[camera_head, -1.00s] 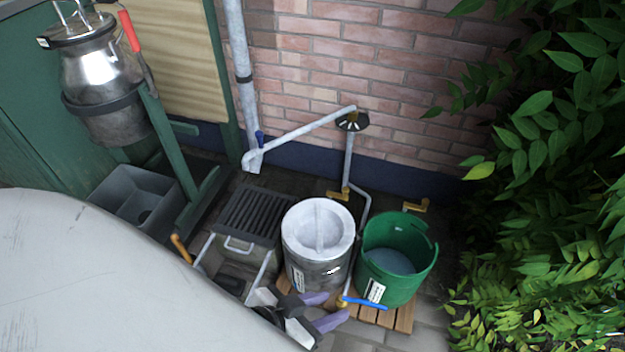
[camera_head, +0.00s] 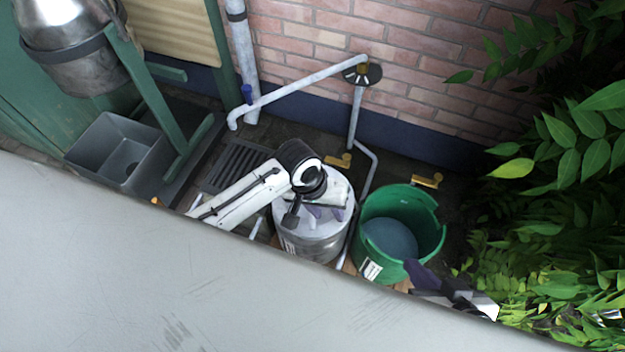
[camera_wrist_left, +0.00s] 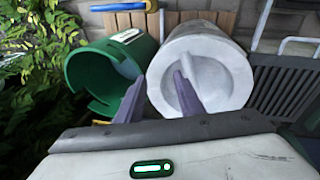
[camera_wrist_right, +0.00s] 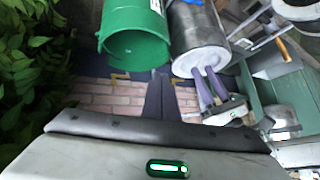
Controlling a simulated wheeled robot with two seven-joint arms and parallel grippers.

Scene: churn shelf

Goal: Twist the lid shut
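The lid (camera_wrist_left: 222,65) is a round pale grey disc with a raised bar across it. It sits on top of the grey metal churn (camera_head: 318,246), and in the head view my left arm hides much of it. My left gripper (camera_head: 325,212) is over the lid. In the left wrist view its fingers (camera_wrist_left: 159,97) are apart, one in front of the lid beside the bar, the other in front of the green bucket; contact is unclear. My right gripper (camera_head: 420,272) is by the bucket's lower right, its fingers (camera_wrist_right: 160,95) together with nothing visible between them.
The green bucket (camera_head: 428,234) stands right of the churn. A dark grate (camera_head: 237,162) lies to the left, with a grey sink (camera_head: 118,150) beyond. Pipes (camera_head: 300,88) run along the brick wall behind. Leaves (camera_head: 560,150) crowd the right side.

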